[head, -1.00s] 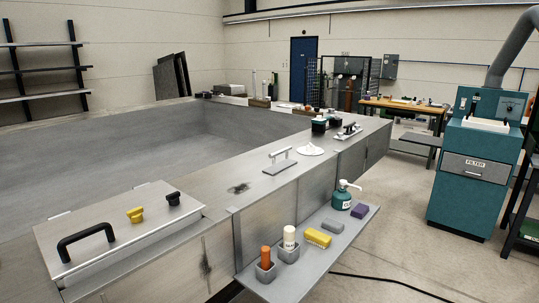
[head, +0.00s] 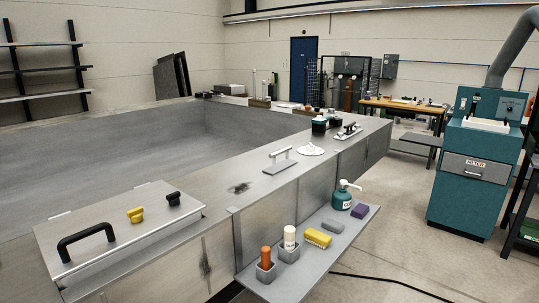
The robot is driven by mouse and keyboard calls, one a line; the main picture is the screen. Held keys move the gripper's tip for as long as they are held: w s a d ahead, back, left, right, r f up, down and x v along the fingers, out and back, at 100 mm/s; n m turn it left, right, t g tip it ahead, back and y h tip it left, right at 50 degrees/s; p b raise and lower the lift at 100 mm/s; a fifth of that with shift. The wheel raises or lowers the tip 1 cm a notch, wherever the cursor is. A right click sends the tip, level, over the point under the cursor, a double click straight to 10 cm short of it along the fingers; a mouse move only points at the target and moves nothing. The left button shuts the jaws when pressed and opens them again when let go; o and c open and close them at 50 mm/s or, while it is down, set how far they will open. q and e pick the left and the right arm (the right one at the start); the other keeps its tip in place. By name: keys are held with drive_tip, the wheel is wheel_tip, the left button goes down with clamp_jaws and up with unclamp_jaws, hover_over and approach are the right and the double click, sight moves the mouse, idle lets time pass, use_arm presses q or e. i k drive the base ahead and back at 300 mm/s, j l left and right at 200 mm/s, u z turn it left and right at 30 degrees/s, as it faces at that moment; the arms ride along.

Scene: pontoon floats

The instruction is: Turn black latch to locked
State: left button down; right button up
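The black latch (head: 173,198) is a small dark knob on the right part of a flat metal hatch lid (head: 120,240). Its exact angle is too small to tell. A yellow latch (head: 135,214) sits to its left on the same lid. A black curved handle (head: 85,240) is fixed at the lid's left end. The lid lies flat on the metal deck at the lower left of the head view. Neither of my grippers is in view.
A side shelf (head: 290,284) holds an orange-handled tool (head: 266,257), a white cylinder (head: 290,237), a yellow brush (head: 318,238), a grey block (head: 332,226), a purple block (head: 360,210) and a green pump bottle (head: 343,197). A deck handle (head: 280,160) stands farther back. A teal filter cabinet (head: 477,160) stands right.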

sight(173, 199)
drive_tip(key=i+l+u, duration=0.1)
drive_tip(key=u, duration=0.45)
drive_tip(key=i+l+u, duration=0.25)
drive_tip(key=l, duration=0.2)
drive_tip(key=l+u, duration=0.25)
drive_tip(key=l, duration=0.15)
drive_tip(key=i+l+u, duration=0.1)
drive_tip(key=l+u, duration=0.15)
drive_tip(key=l, duration=0.25)
